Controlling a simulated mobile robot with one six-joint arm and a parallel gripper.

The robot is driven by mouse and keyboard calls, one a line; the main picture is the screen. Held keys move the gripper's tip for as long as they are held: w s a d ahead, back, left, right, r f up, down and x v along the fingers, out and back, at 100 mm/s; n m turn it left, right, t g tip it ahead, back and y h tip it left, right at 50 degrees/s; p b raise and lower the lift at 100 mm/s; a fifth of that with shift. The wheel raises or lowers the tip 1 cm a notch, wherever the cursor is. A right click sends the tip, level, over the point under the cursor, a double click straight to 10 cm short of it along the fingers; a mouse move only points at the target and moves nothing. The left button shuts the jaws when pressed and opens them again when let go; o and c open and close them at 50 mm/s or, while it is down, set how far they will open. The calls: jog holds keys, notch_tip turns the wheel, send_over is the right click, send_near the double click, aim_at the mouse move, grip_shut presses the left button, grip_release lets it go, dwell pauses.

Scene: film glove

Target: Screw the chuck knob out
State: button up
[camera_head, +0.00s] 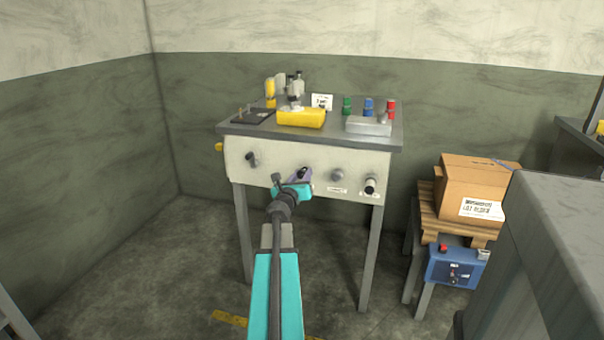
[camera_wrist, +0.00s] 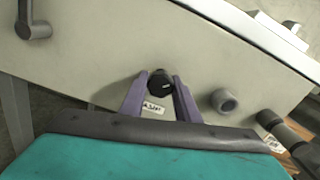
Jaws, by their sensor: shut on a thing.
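The bench's cream front panel (camera_head: 265,165) carries a row of controls. My gripper (camera_head: 302,175) is at the panel, left of its middle. In the wrist view its two purple fingers (camera_wrist: 160,84) are shut on a round black knob (camera_wrist: 160,80) with a white pointer mark, one finger on each side. A small white label below this knob is partly covered by a finger, and I cannot read it surely. To the right in the wrist view are a grey round knob (camera_wrist: 223,101) and a dark cylindrical one (camera_wrist: 269,119). A grey crank (camera_wrist: 33,28) is at the left.
The bench top (camera_head: 345,140) holds a yellow block (camera_head: 301,118), a grey metal box (camera_head: 369,126), and green, blue and red items. A cardboard box (camera_head: 472,178) on a pallet stands at the right, above a blue control box (camera_head: 455,268). Floor at the left is clear.

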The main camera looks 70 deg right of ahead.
jog(key=n+p, duration=0.1)
jog(key=n, duration=0.1)
jog(key=n+p, duration=0.4)
jog(key=shift+s+r, duration=0.1)
jog(key=shift+r, duration=0.15)
jog(key=shift+f+n+p, duration=0.1)
jog(key=shift+n+p, duration=1.35)
jog(key=shift+n, duration=0.55)
jog(key=o, duration=1.1)
jog(key=shift+c, duration=0.2)
jog(key=shift+a, duration=0.1)
jog(key=a+p, duration=0.3)
jog(key=a, duration=0.8)
jog(key=shift+s, duration=0.35)
